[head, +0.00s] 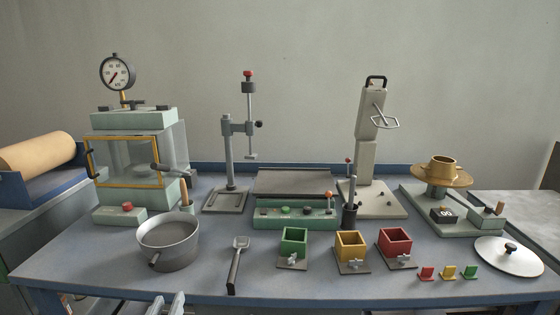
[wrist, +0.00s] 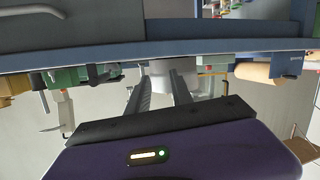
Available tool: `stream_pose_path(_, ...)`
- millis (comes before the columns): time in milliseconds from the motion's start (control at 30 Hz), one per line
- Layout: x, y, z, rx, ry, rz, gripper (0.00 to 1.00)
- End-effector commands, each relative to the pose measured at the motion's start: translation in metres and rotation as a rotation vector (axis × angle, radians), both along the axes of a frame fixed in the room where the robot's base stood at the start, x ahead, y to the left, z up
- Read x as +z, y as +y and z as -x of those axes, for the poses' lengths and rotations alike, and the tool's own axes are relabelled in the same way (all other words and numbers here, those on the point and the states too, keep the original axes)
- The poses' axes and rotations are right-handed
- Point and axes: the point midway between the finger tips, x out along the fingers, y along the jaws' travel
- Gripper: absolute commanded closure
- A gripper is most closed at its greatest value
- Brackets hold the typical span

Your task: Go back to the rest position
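My gripper (head: 168,304) shows only as two grey fingertips at the bottom edge of the head view, in front of the bench and below the grey pan (head: 168,243). In the wrist view my gripper (wrist: 160,78) has its two fingers apart, with nothing held between them. That view looks upside down, with the bench edge (wrist: 225,47) across the upper part. The pan shows beyond the fingertips, apart from them.
The blue-grey bench (head: 330,285) carries a scoop (head: 236,265), green (head: 294,243), yellow (head: 350,246) and red (head: 395,242) boxes, and a round lid (head: 510,258). A glass-fronted press (head: 130,160), a stand (head: 228,165) and a tall grey device (head: 368,150) stand behind.

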Motion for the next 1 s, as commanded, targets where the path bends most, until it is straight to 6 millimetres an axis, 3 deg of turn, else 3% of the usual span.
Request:
stream_pose_path(33,-0.017,-0.013,0.004,0.045,-0.009,0.01,0.73)
stream_pose_path(200,-0.052,-0.05,0.029,0.186,-0.063,0.017,0.73)
stream_pose_path(433,-0.08,-0.119,0.077,0.28,-0.132,-0.007,0.73)
stream_pose_path(700,-0.086,-0.207,0.147,0.284,-0.2,-0.056,0.73)
stream_pose_path(1000,-0.069,-0.299,0.232,0.177,-0.232,-0.113,0.73)
